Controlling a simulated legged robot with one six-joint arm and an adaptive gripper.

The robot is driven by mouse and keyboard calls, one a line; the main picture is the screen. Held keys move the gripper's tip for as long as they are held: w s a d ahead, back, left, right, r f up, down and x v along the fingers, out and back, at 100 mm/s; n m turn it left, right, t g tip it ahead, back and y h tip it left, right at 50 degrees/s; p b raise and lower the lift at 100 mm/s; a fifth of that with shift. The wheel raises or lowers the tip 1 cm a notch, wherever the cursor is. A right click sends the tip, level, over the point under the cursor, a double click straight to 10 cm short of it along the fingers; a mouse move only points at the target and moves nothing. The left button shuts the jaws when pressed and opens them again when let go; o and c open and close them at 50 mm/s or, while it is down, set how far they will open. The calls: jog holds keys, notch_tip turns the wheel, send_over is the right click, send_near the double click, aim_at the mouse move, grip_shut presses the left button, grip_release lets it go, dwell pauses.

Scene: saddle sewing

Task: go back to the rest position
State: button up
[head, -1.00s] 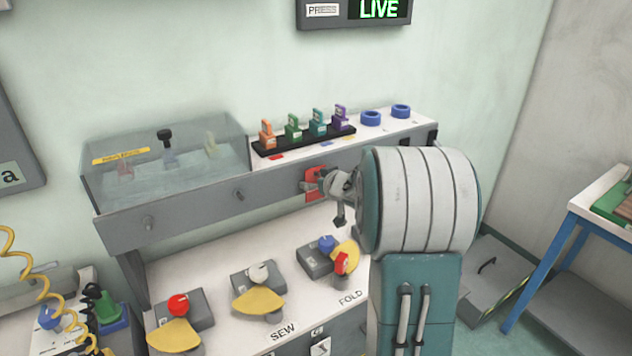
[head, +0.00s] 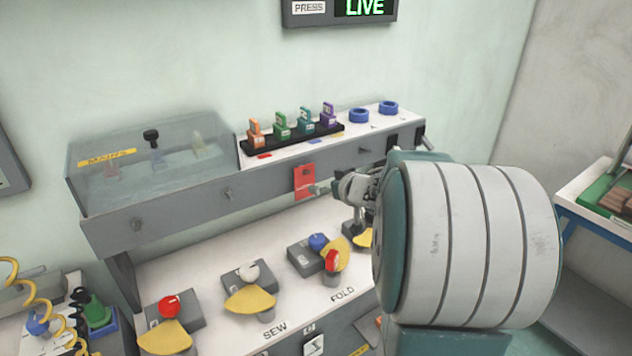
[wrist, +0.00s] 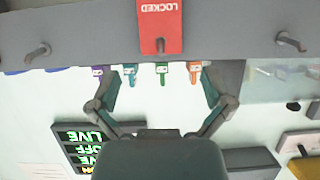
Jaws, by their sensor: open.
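My gripper (head: 338,189) is in front of the grey panel of the workbench, just right of the red tag (head: 304,181) in the head view. In the wrist view my gripper (wrist: 162,88) has its two dark fingers spread wide with nothing between them. The red tag, upside down there and reading LOCKED (wrist: 160,25), lies beyond the fingertips, apart from them. My large white and teal arm joint fills the right of the head view and hides the bench's right end.
A black rack (head: 292,139) with several coloured tags stands on the shelf beside two blue rings (head: 388,107). A clear cover (head: 150,172) is at left. Knobs with yellow plates (head: 250,300) line the lower bench. A blue-framed table (head: 590,215) stands at right.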

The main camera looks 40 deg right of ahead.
jog(key=s+a+r+m+g+h, duration=0.2)
jog(key=s+a+r+h, duration=0.3)
jog(key=a, duration=0.3)
jog(key=s+a+f+n+g+y, duration=0.1)
jog(key=s+a+f+g+y, duration=0.1)
jog(key=s+a, duration=0.7)
jog(key=s+a+f+n+g+y, duration=0.1)
jog(key=s+a+f+g+y, duration=0.2)
jog(key=s+a, duration=0.5)
jog(key=shift+s+a+n+g+y, duration=0.3)
jog(key=shift+s+a+g+y, duration=0.1)
jog(key=shift+a, duration=0.5)
